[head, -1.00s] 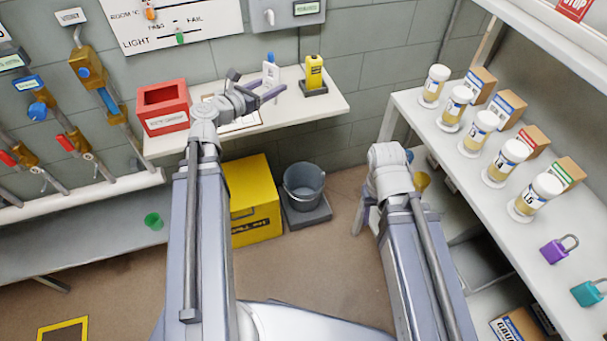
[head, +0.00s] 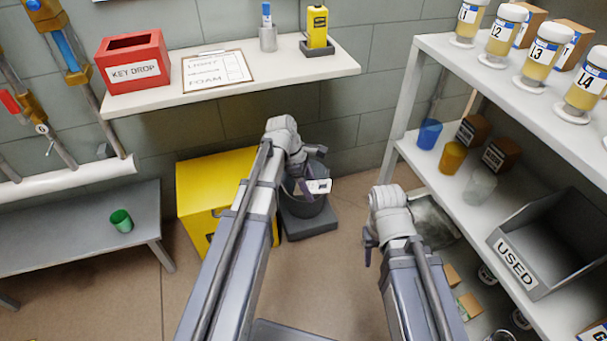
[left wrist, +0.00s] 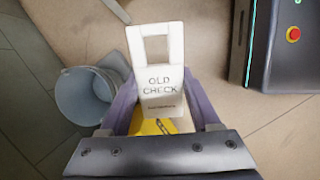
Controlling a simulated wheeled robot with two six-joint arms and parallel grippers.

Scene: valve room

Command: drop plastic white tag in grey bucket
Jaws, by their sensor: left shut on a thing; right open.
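The white plastic tag (head: 319,186) is in the jaws of my left gripper (head: 308,172). In the left wrist view the tag (left wrist: 162,82) reads "OLD CHECK" and has an open loop at its far end. The left gripper (left wrist: 163,115) is shut on it. The grey bucket (head: 303,210) stands on a dark base on the floor. In the head view the gripper and tag overlap the bucket's top and hide part of its rim. In the left wrist view the bucket (left wrist: 84,95) is left of the tag, apart from it. My right gripper (head: 370,247) is open; its fingers are partly hidden.
A yellow box (head: 203,190) stands left of the bucket. Above is a wall shelf (head: 300,73) with a red key drop box (head: 133,62) and a clipboard (head: 217,70). At right, a rack holds jars, cups and a "USED" bin (head: 530,262). Floor between is clear.

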